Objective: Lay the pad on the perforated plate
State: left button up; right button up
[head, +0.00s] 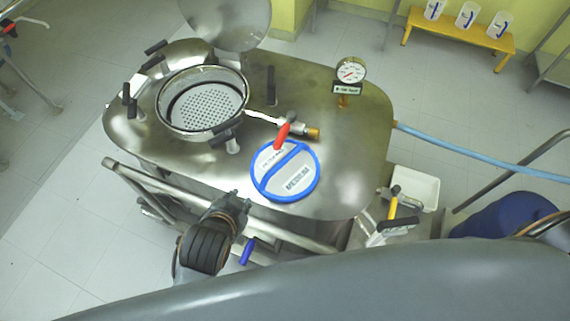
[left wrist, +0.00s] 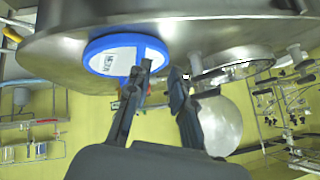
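The pad is a round white-grey disc with a blue rim and a blue bar across it (head: 300,183). It lies flat on the steel vessel top, near its front edge. It also shows in the left wrist view (left wrist: 113,62). The perforated plate (head: 205,104) sits inside the round steel opening, up and left of the pad. My left gripper (head: 233,199) is at the vessel's front edge, left of the pad. In the left wrist view its fingers (left wrist: 163,76) are apart with nothing clearly between them, one overlapping the pad's edge. My right gripper is not seen.
A red-handled valve (head: 283,135) stands just behind the pad, and a pressure gauge (head: 351,71) rises at the back right. Black clamp knobs surround the opening. The raised round lid (head: 228,22) is behind it. A front rail (head: 215,207) runs below the vessel edge.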

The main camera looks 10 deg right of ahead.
aim_at(284, 162)
pick_arm(q)
jog(key=w+d+r+m+t+h, duration=0.2)
jog(key=d+m, duration=0.2)
jog(key=d, duration=0.5)
jog(key=p+x, duration=0.1)
jog(key=x, duration=0.6)
jog(key=shift+w+d+f, duration=0.25)
jog(key=shift+w, duration=0.05)
jog(key=shift+w+d+f, duration=0.1)
jog(key=shift+w+f, duration=0.15)
jog(key=shift+w, duration=0.1)
jog(key=p+x, duration=0.1)
jog(key=x, duration=0.2)
jog(key=shift+f, duration=0.15)
jog(key=shift+w+d+f, duration=0.15)
jog(key=shift+w+f, duration=0.25)
jog(key=shift+w, duration=0.05)
grip_shut()
